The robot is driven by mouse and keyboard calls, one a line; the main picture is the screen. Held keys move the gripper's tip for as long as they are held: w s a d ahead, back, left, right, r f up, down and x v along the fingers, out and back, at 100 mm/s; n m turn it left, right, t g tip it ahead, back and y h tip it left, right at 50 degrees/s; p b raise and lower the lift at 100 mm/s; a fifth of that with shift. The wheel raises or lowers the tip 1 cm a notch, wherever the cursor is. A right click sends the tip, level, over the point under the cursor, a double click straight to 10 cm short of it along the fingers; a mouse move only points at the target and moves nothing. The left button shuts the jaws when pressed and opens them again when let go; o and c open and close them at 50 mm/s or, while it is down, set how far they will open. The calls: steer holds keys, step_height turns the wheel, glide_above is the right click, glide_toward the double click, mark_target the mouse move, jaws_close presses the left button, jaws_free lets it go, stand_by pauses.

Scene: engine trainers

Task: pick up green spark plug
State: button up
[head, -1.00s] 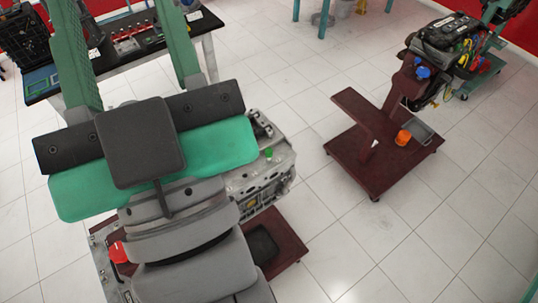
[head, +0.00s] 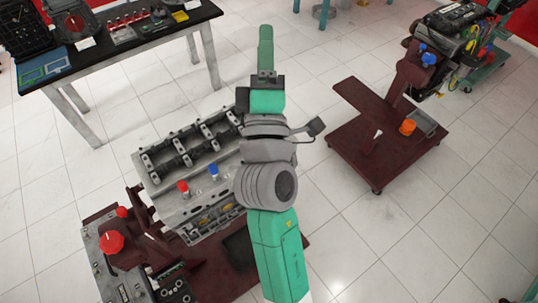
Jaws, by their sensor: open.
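The green spark plug does not show now; my arm covers the right part of the engine block, where it may be hidden. My gripper (head: 265,32) is in the upper middle of the head view, seen side-on with its green fingers lined up one behind the other. It appears beyond the block's far right end, with nothing visible in it. The grey engine block (head: 160,213) is on a dark red stand at the lower left. A red spark plug (head: 183,187) and a blue spark plug (head: 213,171) stand upright on its near side.
A control panel with a red knob (head: 111,242) is at the lower left. A black-topped table (head: 130,48) with parts is at the upper left. A dark red wheeled stand (head: 350,145) with an orange cup (head: 407,127) is at the right. Tiled floor lies between.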

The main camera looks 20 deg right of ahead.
steer(key=w+d+f+n+g+y+b, duration=0.1)
steer(key=d+f+n+y, duration=0.1)
steer(key=f+n, duration=0.8)
steer(key=w+d+f+n+g+y+b, duration=0.1)
steer(key=f+n+g+y, duration=0.3)
steer(key=f, duration=1.2)
steer(key=w+d+f+n+t+y+b, duration=0.1)
steer(key=w+d+f+n+b, duration=0.1)
steer(key=f+n, duration=0.85)
steer(key=w+f+b, duration=0.1)
steer(key=w, duration=0.1)
steer(key=w+f+m+b, duration=0.1)
steer(key=w, duration=0.1)
steer(key=w+f+m+b, duration=0.1)
steer(key=w, duration=0.1)
steer(key=shift+w+d+f, duration=0.1)
steer(key=shift+w, duration=0.65)
jaws_close()
